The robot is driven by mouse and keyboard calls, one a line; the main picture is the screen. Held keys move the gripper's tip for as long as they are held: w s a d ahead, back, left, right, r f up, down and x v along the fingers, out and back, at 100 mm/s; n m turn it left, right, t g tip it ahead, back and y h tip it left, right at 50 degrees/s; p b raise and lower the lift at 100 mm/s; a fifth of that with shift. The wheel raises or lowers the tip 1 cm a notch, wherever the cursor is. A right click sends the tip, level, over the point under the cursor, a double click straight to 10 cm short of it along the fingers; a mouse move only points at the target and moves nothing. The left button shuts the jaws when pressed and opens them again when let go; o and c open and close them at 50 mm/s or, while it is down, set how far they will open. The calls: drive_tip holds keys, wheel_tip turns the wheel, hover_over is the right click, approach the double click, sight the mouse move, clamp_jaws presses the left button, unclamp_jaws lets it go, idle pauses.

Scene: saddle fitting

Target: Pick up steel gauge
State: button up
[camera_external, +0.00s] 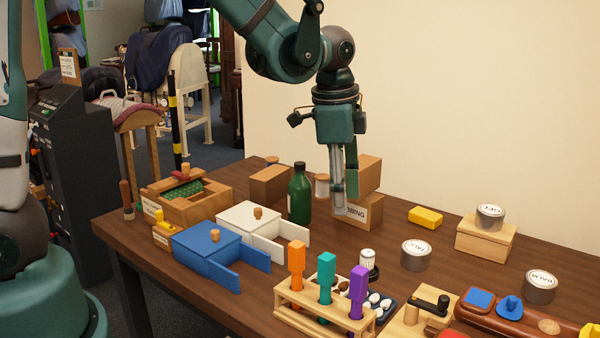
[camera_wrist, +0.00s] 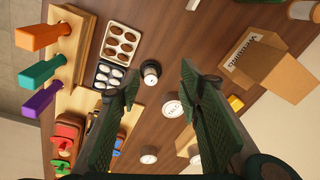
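My gripper (camera_external: 345,197) hangs pointing down above the middle of the table, in front of an open cardboard box in the external view. In the wrist view my gripper (camera_wrist: 158,74) is open, with its two dark green fingers wide apart and nothing held between them. I cannot pick out the steel gauge for certain. A small upright white cylinder with a dark base (camera_external: 368,261) stands behind the tool rack; it also shows below the fingertips in the wrist view (camera_wrist: 150,74). I cannot tell whether it is the gauge.
A rack (camera_external: 323,316) holds orange, teal and purple handles. Blue (camera_external: 207,243) and white (camera_external: 262,229) boxes stand left, near a green bottle (camera_external: 299,196). A cardboard box (camera_external: 357,211) stands behind. Tins (camera_external: 416,257) and a yellow block (camera_external: 425,217) stand right, with bare tabletop between.

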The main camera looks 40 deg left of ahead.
sight(368, 252)
drive_tip(key=d+f+m, duration=0.1)
drive_tip(key=d+f, duration=0.1)
drive_tip(key=w+d+f+m+g, duration=0.1)
drive_tip(key=f, duration=0.1)
drive_tip(key=d+f+m, duration=0.1)
drive_tip(key=d+f, duration=0.1)
drive_tip(key=shift+w+d+f+p, duration=0.3)
drive_tip(key=shift+d+f+p, duration=0.05)
drive_tip(key=shift+f+p, duration=0.05)
drive_tip(key=shift+f, duration=0.15)
drive_tip(key=shift+f, duration=1.2)
drive_tip(key=shift+w+d+f, duration=0.15)
drive_tip(key=shift+f, duration=2.4)
drive_tip(key=shift+c, duration=0.3)
drive_tip(key=c, duration=1.1)
